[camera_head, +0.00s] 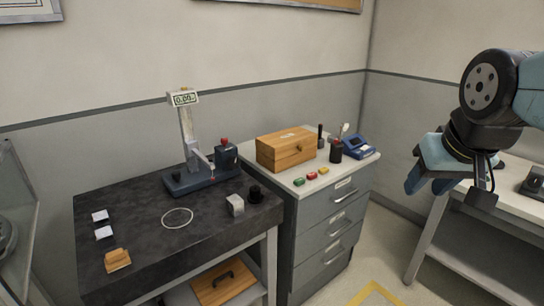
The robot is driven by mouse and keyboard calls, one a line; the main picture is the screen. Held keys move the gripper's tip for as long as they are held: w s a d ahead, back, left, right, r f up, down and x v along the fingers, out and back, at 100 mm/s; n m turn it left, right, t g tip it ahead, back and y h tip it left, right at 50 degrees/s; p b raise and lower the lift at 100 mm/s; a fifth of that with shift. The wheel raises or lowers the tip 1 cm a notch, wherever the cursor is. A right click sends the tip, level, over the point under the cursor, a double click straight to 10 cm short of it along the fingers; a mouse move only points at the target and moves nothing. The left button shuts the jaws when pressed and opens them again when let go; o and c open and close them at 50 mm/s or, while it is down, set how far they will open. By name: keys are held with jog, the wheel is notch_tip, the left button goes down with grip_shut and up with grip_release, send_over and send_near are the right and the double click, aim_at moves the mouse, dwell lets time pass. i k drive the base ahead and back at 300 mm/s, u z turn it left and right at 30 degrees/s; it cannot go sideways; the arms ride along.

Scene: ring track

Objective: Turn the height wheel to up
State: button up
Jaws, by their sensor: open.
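A height gauge stands on the dark stone-topped table (140,226). It has a blue-grey base (190,183), an upright pale column (187,128) and a small display (184,98) on top that seems to read 0.00. A dark block with a red knob (225,142) sits at the right of its base. The height wheel is too small to pick out with certainty, and its setting cannot be read. My gripper (448,190) hangs at the right of the picture, well away from the gauge. It is open and pointing down, with nothing seen between its blue fingers.
A drawer cabinet (328,230) beside the table bears a wooden box (286,150), coloured blocks (311,176), a dark cup (336,152) and a blue device (356,146). A grey block (235,205) and a black knob-like piece (255,194) stand at the table's front right. A pale bench (516,180) is behind my gripper.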

aim_at(233, 162)
jog(key=z, duration=1.2)
jog(key=k, duration=1.1)
jog(key=u, duration=1.6)
jog(key=k, duration=0.15)
jog(key=u, duration=0.4)
jog(key=i, duration=1.15)
jog(key=z, duration=0.1)
